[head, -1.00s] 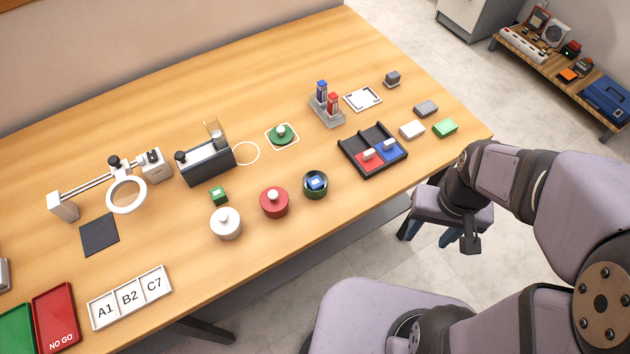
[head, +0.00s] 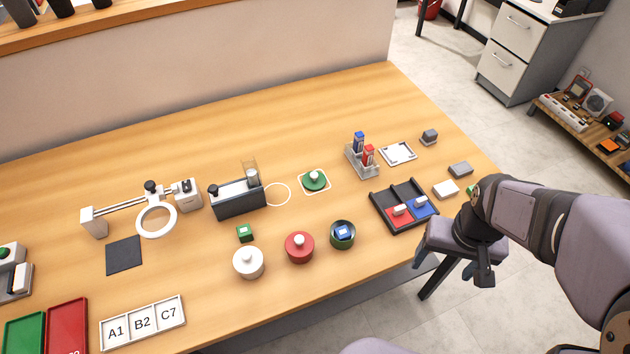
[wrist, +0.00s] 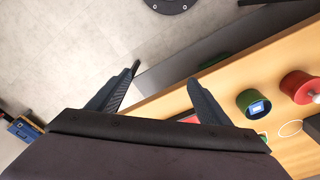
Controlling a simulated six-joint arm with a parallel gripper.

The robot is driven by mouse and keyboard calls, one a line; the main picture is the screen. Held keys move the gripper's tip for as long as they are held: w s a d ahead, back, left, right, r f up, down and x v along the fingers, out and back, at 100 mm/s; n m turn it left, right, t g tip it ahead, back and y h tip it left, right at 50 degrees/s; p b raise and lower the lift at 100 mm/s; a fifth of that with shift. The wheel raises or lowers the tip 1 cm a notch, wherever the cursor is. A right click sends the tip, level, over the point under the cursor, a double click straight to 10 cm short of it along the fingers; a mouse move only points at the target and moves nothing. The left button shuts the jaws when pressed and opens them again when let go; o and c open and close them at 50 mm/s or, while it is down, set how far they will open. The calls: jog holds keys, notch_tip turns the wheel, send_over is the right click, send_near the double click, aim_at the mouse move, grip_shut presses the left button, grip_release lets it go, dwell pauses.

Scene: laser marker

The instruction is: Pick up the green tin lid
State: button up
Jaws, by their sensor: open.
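The green tin lid (head: 314,180) with a pale knob lies on a white-edged square mat on the table, right of the white ring, in the head view. An open green tin (head: 342,235) with a blue block in it stands nearer the front edge; the tin also shows in the wrist view (wrist: 249,98). My gripper (head: 452,278) hangs off the table's right front edge, well apart from the lid. In the wrist view my gripper (wrist: 165,80) has its two fingers spread with nothing between them. The lid is not seen clearly there.
A red tin (head: 299,247) and a white tin (head: 248,262) stand left of the green tin. A black tray (head: 377,211) with red and blue parts lies between my gripper and the lid. A holder (head: 361,161) with upright blue and red pieces stands behind the tray.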

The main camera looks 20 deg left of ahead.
jog(key=w+a+n, duration=0.1)
jog(key=w+a, duration=0.2)
jog(key=a, duration=0.1)
jog(key=w+a+t, duration=0.1)
jog(key=w+a, duration=0.2)
jog(key=a, duration=0.2)
jog(key=w+a+n+b, duration=0.1)
jog(key=w+a, duration=0.3)
jog(key=a, duration=0.1)
jog(key=shift+r+n+t+y, duration=0.3)
jog(key=shift+r+t, duration=0.1)
jog(key=shift+n+t+y, duration=0.3)
jog(key=shift+n+t, duration=0.1)
jog(key=shift+n, duration=0.2)
jog(key=a, duration=0.3)
jog(key=w+a, duration=0.1)
jog(key=a, duration=0.2)
jog(key=w+a, duration=0.1)
jog(key=a, duration=0.2)
jog(key=shift+a+r+b, duration=0.2)
jog(key=shift+r+b, duration=0.05)
jog(key=shift+b, duration=0.05)
jog(key=n+y, duration=0.1)
send_near(314, 178)
jog(key=f, duration=0.2)
jog(key=shift+t, duration=0.3)
jog(key=shift+p+x, duration=1.1)
jog(key=shift+x, duration=2.55)
jog(key=shift+w+a+r, duration=0.1)
jog(key=shift+w+a, duration=0.05)
